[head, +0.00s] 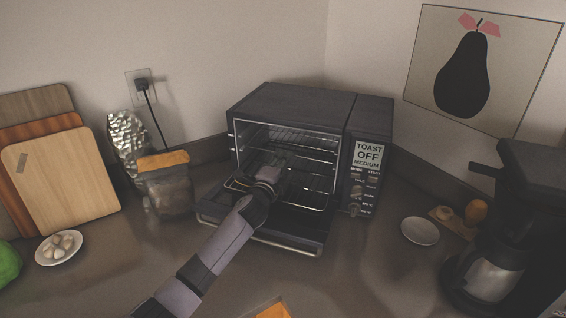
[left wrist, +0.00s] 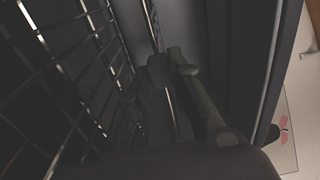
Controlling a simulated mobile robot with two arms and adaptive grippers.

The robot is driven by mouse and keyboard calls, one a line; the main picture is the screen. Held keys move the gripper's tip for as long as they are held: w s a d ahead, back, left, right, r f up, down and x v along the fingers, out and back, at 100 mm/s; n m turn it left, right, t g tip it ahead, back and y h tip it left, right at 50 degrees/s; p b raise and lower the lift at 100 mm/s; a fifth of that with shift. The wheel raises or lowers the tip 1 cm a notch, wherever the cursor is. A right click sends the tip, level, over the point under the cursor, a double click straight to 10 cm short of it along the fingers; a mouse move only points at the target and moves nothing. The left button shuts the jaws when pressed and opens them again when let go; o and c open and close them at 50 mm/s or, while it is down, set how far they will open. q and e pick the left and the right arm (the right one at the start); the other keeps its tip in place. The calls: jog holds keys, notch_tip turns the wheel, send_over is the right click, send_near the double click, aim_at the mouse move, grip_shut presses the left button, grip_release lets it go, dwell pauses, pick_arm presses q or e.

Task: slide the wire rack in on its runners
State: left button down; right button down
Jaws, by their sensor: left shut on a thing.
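The dark toaster oven (head: 290,98) stands on the counter with its door (head: 290,237) folded down. The wire rack (head: 236,186) sits low in the oven, its front end showing near the opening above the door. How far it sits on its runners cannot be told. My left gripper (head: 280,162) reaches into the oven mouth over the rack; the hand hides the rack's middle. In the left wrist view, the gripper (left wrist: 172,70) is shut on a thin rod of the rack, and the rack's wires (left wrist: 65,65) run along the left. My right gripper is out of view.
A foil bag (head: 128,140), a bag with an orange top (head: 165,185) and cutting boards (head: 62,180) stand left of the oven. A small white plate (head: 420,231) and a coffee maker (head: 500,255) are at right. The counter before the door is mostly clear.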

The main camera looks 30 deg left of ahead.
pick_arm(q)
jog(key=shift+f, duration=0.2)
jog(key=c, duration=1.4)
grip_release()
jog(key=shift+o, duration=0.2)
jog(key=shift+s+d+p, duration=0.15)
jog(key=shift+s+p, duration=0.3)
jog(key=shift+s, duration=0.45)
jog(key=shift+s+d+p, duration=0.2)
jog(key=shift+s+p, duration=0.55)
jog(key=shift+s, duration=1.25)
jog(key=shift+s+d+p, duration=0.25)
jog(key=shift+s+p, duration=0.2)
jog(key=shift+s, duration=1.6)
jog(key=shift+s+d+p, duration=0.2)
jog(key=shift+s+p, duration=0.2)
jog(key=shift+s, duration=1.6)
